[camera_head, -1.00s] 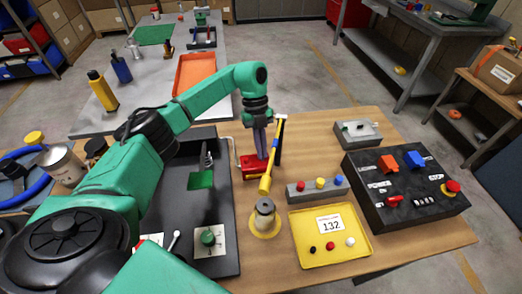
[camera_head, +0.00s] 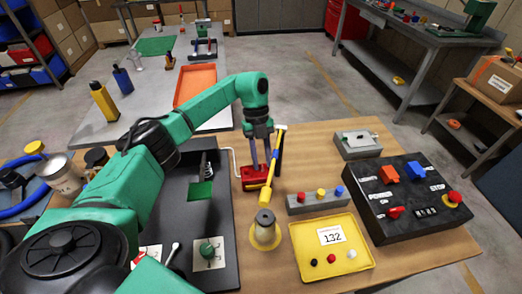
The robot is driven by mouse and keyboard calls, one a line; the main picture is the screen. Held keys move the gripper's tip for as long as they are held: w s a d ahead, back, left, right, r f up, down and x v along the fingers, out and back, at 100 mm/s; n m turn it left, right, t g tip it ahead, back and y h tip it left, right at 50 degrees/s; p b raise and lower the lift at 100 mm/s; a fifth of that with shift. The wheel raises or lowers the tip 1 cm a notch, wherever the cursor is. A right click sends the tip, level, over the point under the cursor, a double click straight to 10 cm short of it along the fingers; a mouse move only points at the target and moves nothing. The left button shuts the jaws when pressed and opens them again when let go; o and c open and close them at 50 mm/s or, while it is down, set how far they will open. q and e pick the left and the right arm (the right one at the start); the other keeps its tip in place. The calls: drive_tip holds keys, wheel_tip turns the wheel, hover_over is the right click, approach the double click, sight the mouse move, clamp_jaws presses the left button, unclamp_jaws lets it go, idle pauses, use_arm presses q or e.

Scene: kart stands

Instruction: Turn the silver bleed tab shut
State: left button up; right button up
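A red block-like unit (camera_head: 252,184) stands on the wooden table, with a long yellow handle (camera_head: 266,195) in front of it. My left gripper (camera_head: 262,162) points down right over this unit, close behind the yellow handle. Its fingers look narrow and partly overlap the handle, so I cannot tell how far apart they are or whether they touch the unit. I cannot make out the silver bleed tab; the gripper and handle cover part of the unit. My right gripper is not in view.
A grey cylinder on a yellow base (camera_head: 265,232) stands in front of the unit. A yellow tray (camera_head: 352,262), a three-button box (camera_head: 318,205) and a black control panel (camera_head: 440,215) lie to the right. A black plate with a green pad (camera_head: 200,191) is on the left.

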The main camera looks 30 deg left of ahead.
use_arm(q)
drive_tip(key=v, duration=1.4)
drive_tip(key=shift+r+p, duration=0.3)
drive_tip(key=shift+p, duration=0.15)
drive_tip(key=shift+o, duration=0.3)
